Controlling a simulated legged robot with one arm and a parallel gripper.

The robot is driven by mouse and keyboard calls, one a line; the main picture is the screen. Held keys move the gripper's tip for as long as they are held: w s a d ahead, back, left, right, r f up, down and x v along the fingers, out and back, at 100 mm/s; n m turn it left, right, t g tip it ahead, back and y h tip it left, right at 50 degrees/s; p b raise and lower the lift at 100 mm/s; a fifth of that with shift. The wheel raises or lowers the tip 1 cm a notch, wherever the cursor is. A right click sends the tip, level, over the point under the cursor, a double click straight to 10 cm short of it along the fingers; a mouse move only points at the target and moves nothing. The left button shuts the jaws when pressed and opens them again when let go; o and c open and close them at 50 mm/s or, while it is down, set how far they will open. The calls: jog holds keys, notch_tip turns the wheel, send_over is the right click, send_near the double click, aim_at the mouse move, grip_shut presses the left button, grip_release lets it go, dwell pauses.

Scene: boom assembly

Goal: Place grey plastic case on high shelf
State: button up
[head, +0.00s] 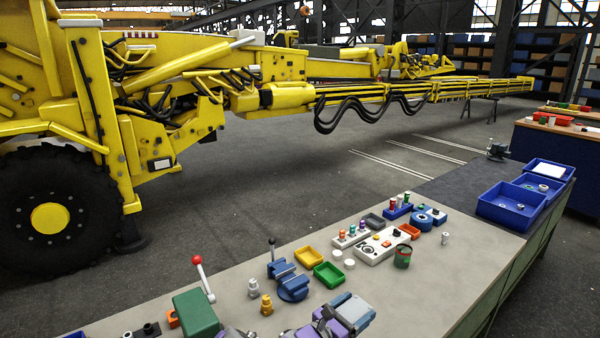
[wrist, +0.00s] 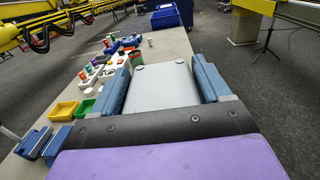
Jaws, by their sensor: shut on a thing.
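The grey plastic case (wrist: 163,88) lies between the two blue fingers of my gripper (wrist: 163,80) in the wrist view. The fingers press on its left and right sides, and its near end is hidden by the dark palm. In the head view my gripper (head: 345,312), blue, grey and purple, shows at the bottom edge over the workbench (head: 450,265). A high shelf cannot be picked out for sure; racks with blue and tan bins (head: 475,52) stand far back.
Bench clutter includes a blue vise (head: 290,285), a green tray (head: 328,275), a yellow tray (head: 308,259), a red-knobbed lever (head: 203,275) and a dark can (head: 402,256). Blue bins (head: 512,205) stand at the far end. A yellow boom machine (head: 150,90) stands beyond. Floor right of the bench is open.

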aim_at(353, 300)
notch_tip(353, 300, up, 13)
jog(key=w+n+t+y, duration=0.2)
jog(key=n+t+y, duration=0.3)
jog(key=y, duration=0.3)
jog(key=shift+w+n+t+y, duration=0.25)
jog(key=shift+n+t+y, duration=0.15)
jog(key=shift+n, duration=0.5)
